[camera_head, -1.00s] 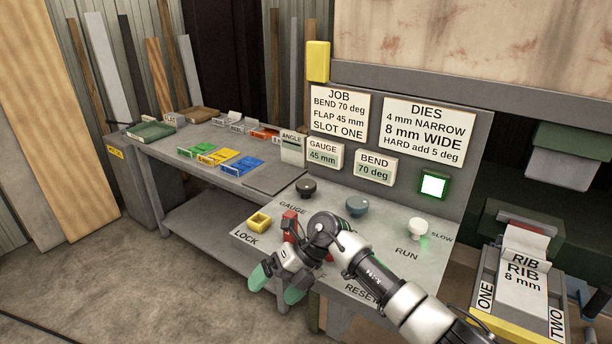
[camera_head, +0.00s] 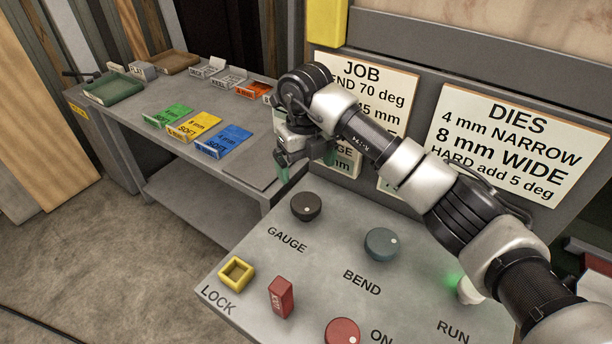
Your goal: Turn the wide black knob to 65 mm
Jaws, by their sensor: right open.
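The wide black knob (camera_head: 306,206) sits on the sloped grey control panel, above the GAUGE label, with a small light mark on its top. My right gripper (camera_head: 284,180) is open and empty, above and a little behind the knob, apart from it, with green fingertips pointing down. My right arm crosses from the lower right and covers parts of the job sign and the gauge readout (camera_head: 345,160); only "GE" and "mm" show there, so its number is hidden. My left gripper does not show.
The blue-grey BEND knob (camera_head: 381,244) is right of the black knob. A yellow LOCK square (camera_head: 237,272), a red lock piece (camera_head: 281,297) and a red knob (camera_head: 342,333) lie in front. A side bench (camera_head: 150,165) with coloured cards stands left.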

